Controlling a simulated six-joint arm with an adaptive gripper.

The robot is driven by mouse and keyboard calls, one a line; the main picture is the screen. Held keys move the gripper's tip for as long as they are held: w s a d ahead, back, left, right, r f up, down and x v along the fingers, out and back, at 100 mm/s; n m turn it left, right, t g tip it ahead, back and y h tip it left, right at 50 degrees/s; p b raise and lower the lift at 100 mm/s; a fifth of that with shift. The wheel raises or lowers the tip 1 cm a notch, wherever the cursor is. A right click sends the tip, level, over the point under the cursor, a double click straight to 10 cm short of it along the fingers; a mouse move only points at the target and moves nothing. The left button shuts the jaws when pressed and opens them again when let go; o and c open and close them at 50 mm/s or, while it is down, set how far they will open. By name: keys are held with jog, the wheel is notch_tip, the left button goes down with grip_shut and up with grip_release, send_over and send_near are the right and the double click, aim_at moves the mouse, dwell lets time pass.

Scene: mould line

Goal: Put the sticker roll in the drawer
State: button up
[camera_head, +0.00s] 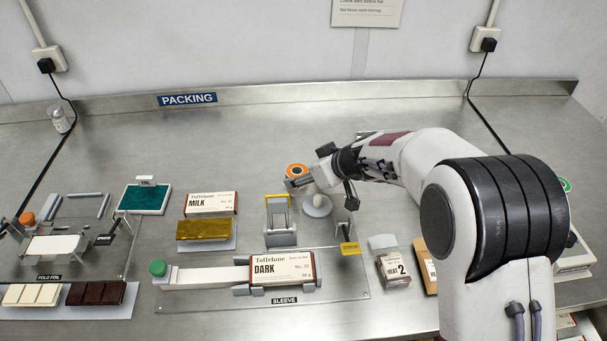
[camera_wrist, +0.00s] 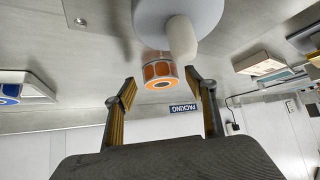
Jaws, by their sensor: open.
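The sticker roll (camera_head: 297,171) is a short roll with an orange face, near the middle of the bench. In the wrist view, the sticker roll (camera_wrist: 158,72) shows orange labels and a dark core between my fingertips. My gripper (camera_head: 299,183) is open at the roll; in the wrist view, my gripper (camera_wrist: 160,80) has a finger on either side of it. I cannot tell whether they touch it.
A round grey base with a white knob (camera_head: 317,203) stands close to the roll. A grey dispenser (camera_head: 280,220), the MILK box (camera_head: 210,203) and the DARK box (camera_head: 282,268) are nearby. A jar (camera_head: 60,118) stands back left. The back middle of the bench is clear.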

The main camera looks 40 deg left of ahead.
jog(key=shift+v, duration=5.4)
jog(key=s+d+r+m+t+h, duration=0.15)
jog(key=d+r, duration=0.25)
jog(key=d, duration=0.5)
jog(key=s+d+r+m, duration=0.1)
jog(key=d+r+m, duration=0.2)
jog(key=d, duration=0.6)
jog(key=s+d+r+m+t+h, duration=0.15)
jog(key=d+r, duration=0.25)
jog(key=d, duration=0.5)
jog(key=s+d+m+h, duration=0.2)
jog(key=s+d, duration=0.3)
jog(key=d, duration=0.3)
jog(key=s+d+f+m+h, duration=0.1)
jog(key=s+d+m, duration=0.3)
jog(key=d, duration=0.5)
jog(key=s+d+m+t+h, duration=0.1)
jog(key=s+d+m+h, duration=0.1)
jog(key=s+d+m, duration=0.2)
jog(key=s+d, duration=0.3)
jog(key=d, duration=0.1)
jog(key=shift+d+f+h, duration=0.15)
jog(key=shift+f+h, duration=0.15)
jog(key=shift+h, duration=0.1)
jog(key=shift+o, duration=0.4)
jog(key=shift+w, duration=0.1)
